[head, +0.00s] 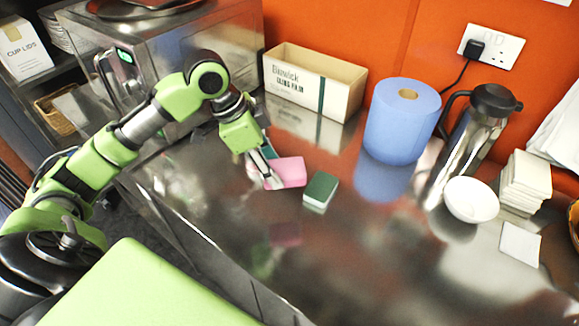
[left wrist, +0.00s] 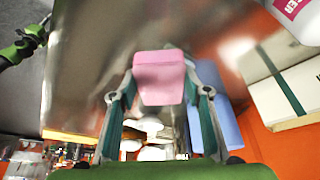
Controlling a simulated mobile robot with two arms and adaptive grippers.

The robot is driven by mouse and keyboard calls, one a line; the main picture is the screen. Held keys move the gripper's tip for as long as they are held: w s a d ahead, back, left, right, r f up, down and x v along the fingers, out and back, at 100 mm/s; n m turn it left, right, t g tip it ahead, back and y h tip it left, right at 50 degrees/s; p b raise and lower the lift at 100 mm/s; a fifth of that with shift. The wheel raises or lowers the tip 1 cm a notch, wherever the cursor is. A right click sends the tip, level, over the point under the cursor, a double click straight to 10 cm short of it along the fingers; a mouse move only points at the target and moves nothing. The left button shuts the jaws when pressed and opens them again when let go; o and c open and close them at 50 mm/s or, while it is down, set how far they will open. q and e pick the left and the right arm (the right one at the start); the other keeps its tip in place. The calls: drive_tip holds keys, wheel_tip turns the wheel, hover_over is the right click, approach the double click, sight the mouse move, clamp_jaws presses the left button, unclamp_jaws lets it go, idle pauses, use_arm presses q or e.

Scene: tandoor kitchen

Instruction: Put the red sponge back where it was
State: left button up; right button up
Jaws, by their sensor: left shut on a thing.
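A pinkish-red sponge (head: 290,172) is at my left gripper (head: 268,174), over the steel counter. In the left wrist view the sponge (left wrist: 160,82) sits between the two fingers of the left gripper (left wrist: 158,68), which is shut on it. The fingers hide part of it in the head view. I cannot tell whether it touches the counter. A dark green sponge with a pale underside (head: 320,191) lies just to the right, apart from it. My right gripper is not in view.
Behind stand a cling film box (head: 305,78) and a blue paper roll (head: 402,120). A steel flask (head: 470,135), white bowl (head: 471,200) and napkin stack (head: 525,183) are at right. A steel appliance (head: 190,50) is behind my left arm. The front-middle counter (head: 370,260) is clear.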

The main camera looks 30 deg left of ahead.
use_arm(q)
drive_tip(key=w+a+f+p, duration=0.1)
drive_tip(key=w+f, duration=0.1)
drive_tip(key=w, duration=0.1)
drive_tip(key=w+a+f, duration=0.1)
drive_tip(key=w+f, duration=0.2)
drive_tip(key=w, duration=0.1)
drive_tip(key=w+a+f+p, duration=0.1)
drive_tip(key=w+f, duration=0.1)
drive_tip(key=w, duration=0.1)
drive_tip(key=shift+w+a+f+p, duration=0.15)
drive_tip(key=shift+w+f+p, duration=0.15)
drive_tip(key=shift+f+p, duration=0.1)
drive_tip(key=shift+w+a+f, duration=0.1)
drive_tip(key=shift+w+f, duration=0.2)
drive_tip(key=shift+f, duration=0.15)
drive_tip(key=shift+w+f+p, duration=0.1)
drive_tip(key=shift+f+p, duration=0.2)
drive_tip(key=shift+f, duration=0.05)
wheel_tip(320, 180, down, 2)
drive_tip(key=shift+f+p, duration=0.15)
drive_tip(key=shift+p, duration=0.35)
drive_tip(key=shift+a+f, duration=0.1)
drive_tip(key=shift+f, duration=0.1)
